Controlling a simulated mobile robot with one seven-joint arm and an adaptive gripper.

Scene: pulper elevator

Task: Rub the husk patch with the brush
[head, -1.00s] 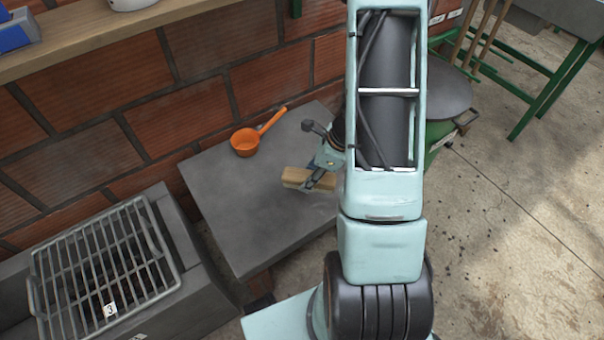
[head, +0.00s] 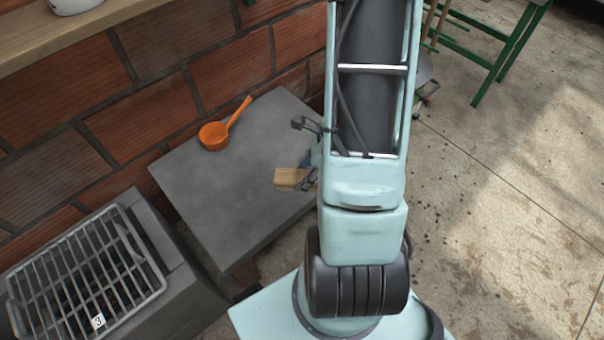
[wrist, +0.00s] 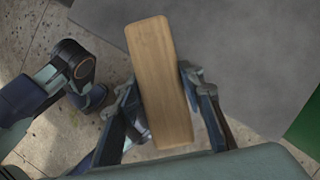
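The brush shows as a pale wooden block (head: 292,179) over the right part of the grey slab table (head: 225,200). My gripper (wrist: 165,85) has a finger on each long side of the brush (wrist: 158,75) in the wrist view and is shut on it. The brush covers the space between the fingers; its bristles are hidden underneath. I cannot tell whether it touches the slab. In the head view my arm hides most of my gripper and the slab's right part. I cannot make out the husk patch in either current view.
An orange ladle (head: 213,136) lies on the slab near the brick wall (head: 150,115). A metal grate (head: 85,275) on a dark block stands at the lower left. A wooden shelf (head: 140,20) runs along the wall. Open concrete floor (head: 500,220) lies to the right.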

